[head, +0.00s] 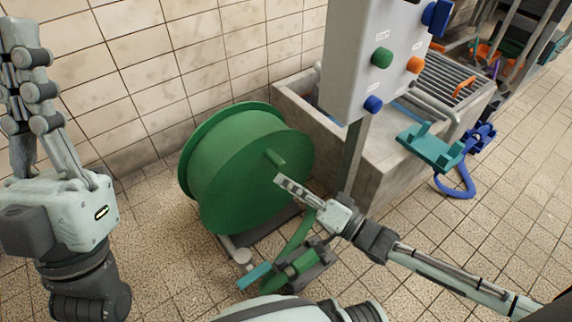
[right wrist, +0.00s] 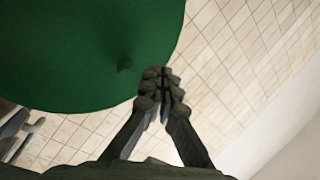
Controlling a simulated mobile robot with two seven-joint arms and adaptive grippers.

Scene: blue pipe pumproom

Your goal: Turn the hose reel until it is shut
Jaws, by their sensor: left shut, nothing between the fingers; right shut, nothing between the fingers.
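The green hose reel (head: 235,185) stands on the floor by the tiled wall. A short green handle peg (head: 274,158) sticks out of its near disc. In the right wrist view the disc (right wrist: 90,50) fills the upper left and the peg (right wrist: 124,65) shows on it. My right gripper (head: 280,180) is shut and empty, with its fingertips just below the peg in the head view. In the right wrist view its fingers (right wrist: 158,73) lie right of the peg, apart from it. My left gripper (head: 18,25) is shut, empty and raised at the far left, away from the reel.
A grey control box (head: 350,50) with coloured knobs stands on a post right of the reel. Behind it is a concrete basin (head: 385,165) with a grate. A teal bracket (head: 430,147) and blue hose (head: 458,190) are at the right. Tiled floor in front is partly clear.

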